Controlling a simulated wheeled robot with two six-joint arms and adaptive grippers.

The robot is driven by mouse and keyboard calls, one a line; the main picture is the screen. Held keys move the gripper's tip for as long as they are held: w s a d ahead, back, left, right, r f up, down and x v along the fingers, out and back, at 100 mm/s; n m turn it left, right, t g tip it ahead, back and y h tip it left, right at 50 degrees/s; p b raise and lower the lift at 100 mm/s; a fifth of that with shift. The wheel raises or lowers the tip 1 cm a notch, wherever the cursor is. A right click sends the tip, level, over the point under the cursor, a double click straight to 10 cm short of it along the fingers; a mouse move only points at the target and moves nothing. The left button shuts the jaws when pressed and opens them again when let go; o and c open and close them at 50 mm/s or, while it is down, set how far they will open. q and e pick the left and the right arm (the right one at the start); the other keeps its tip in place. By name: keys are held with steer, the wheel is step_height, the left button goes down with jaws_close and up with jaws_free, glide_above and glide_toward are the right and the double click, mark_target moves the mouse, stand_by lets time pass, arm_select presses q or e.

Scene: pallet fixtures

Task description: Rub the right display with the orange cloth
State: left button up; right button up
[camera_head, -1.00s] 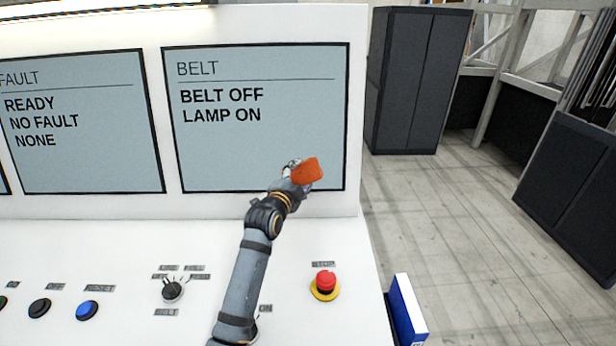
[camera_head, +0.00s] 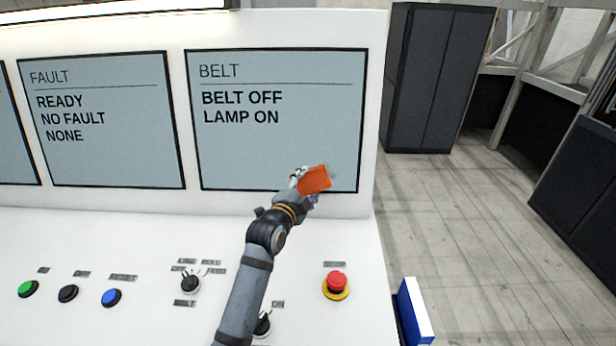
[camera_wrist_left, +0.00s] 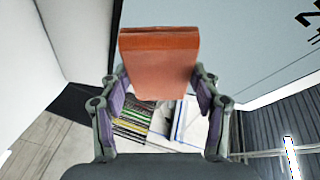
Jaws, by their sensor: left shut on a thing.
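The right display (camera_head: 277,125) is a grey-blue panel headed BELT, reading BELT OFF and LAMP ON. The orange cloth (camera_head: 315,179) is a small folded pad in front of the display's lower right part. My left gripper (camera_head: 302,184) is shut on the cloth. In the left wrist view the cloth (camera_wrist_left: 158,62) sits between the two fingers (camera_wrist_left: 160,95), and the display (camera_wrist_left: 250,45) shows behind it to the right. I cannot tell whether the cloth touches the display. My right gripper is not in view.
The white console carries a red stop button (camera_head: 336,283), a selector knob (camera_head: 190,284), a blue button (camera_head: 111,298) and a green button (camera_head: 28,289). Another display (camera_head: 105,120) is to the left. A blue and white box (camera_head: 415,312) stands at the console's right; open floor lies beyond.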

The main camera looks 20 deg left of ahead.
arm_select(q)
steer(key=shift+s+d+r, duration=0.15)
steer(key=shift+s, duration=0.25)
steer(key=shift+s+r+p, duration=0.15)
steer(key=shift+s+p, duration=0.25)
steer(key=shift+p, duration=0.05)
steer(key=shift+s+d+r, duration=0.15)
steer(key=shift+s+d, duration=0.05)
steer(key=shift+s, duration=0.35)
steer(key=shift+s+d+r, duration=0.1)
steer(key=shift+s+d, duration=0.1)
steer(key=shift+s, duration=0.3)
steer(key=shift+w+a+f, duration=0.1)
steer(key=shift+w, duration=0.05)
